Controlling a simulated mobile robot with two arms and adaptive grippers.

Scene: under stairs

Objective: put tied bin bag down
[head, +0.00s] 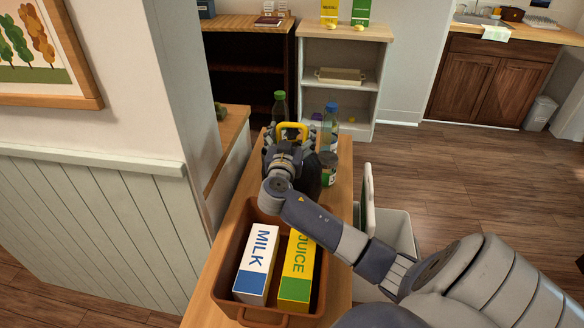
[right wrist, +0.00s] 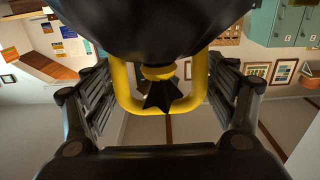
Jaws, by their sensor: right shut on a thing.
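My right gripper (head: 289,143) is over the far part of a narrow wooden bench top (head: 240,196). It is shut on the tied bin bag, a black bag (head: 312,178) with a yellow tie loop (head: 291,127). In the right wrist view the bag (right wrist: 150,30) fills the top, and its yellow loop and black knot show between the fingers (right wrist: 158,95). The gripper and forearm hide much of the bag in the head view. I cannot tell whether its base touches the bench top. My left gripper is not in view.
A brown crate (head: 222,290) with a milk carton (head: 257,262) and a juice carton (head: 298,268) stands at the near end. A green bottle (head: 280,107), a clear bottle (head: 330,125) and a can (head: 328,170) stand close around the bag. A pale open bin (head: 398,232) is at the right.

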